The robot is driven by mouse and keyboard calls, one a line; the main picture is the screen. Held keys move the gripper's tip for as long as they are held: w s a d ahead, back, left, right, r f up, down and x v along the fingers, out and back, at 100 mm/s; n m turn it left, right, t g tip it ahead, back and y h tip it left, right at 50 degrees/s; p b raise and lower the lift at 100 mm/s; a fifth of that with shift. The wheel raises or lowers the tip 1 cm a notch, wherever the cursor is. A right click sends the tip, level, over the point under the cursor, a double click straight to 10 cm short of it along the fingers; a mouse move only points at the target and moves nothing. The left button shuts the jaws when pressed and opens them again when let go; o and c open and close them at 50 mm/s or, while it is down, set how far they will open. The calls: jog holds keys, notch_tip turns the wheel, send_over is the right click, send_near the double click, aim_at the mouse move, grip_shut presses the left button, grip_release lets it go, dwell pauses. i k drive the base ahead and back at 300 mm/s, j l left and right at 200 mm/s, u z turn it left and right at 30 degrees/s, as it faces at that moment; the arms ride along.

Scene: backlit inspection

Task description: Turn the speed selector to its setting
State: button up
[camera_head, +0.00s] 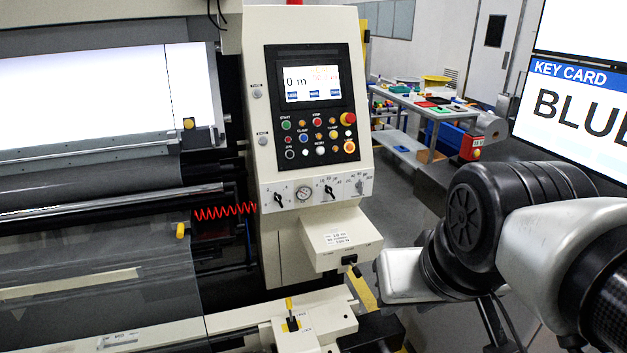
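The control console (268,232) stands in the middle of the view. A strip on its lower front carries a black pointer knob (278,198) at the left, a round gauge (303,194), a second black pointer knob (329,192) and a grey knob (359,187) at the right. Markings ring the knobs, but they are too small to read, so I cannot tell which knob is the speed selector. My arm fills the lower right, apart from the knobs in the picture. I cannot make out any gripper fingers.
Above the strip are a lit screen (311,83) and several coloured buttons. A cream box (341,241) with a small lever juts out below. A screen (575,100) at right reads "KEY CARD" and "BLUE", cut off by the edge. A cluttered bench (412,98) stands behind.

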aim_at(328, 189)
jog(key=i+l+u, duration=0.25)
jog(key=i, duration=0.25)
jog(key=i+l+u, duration=0.2)
jog(key=i+l, duration=0.25)
jog(key=j+z, duration=0.25)
jog(key=j, duration=0.6)
jog(key=k+j+z, duration=0.25)
jog(key=i+u, duration=0.2)
jog(key=k+j, duration=0.05)
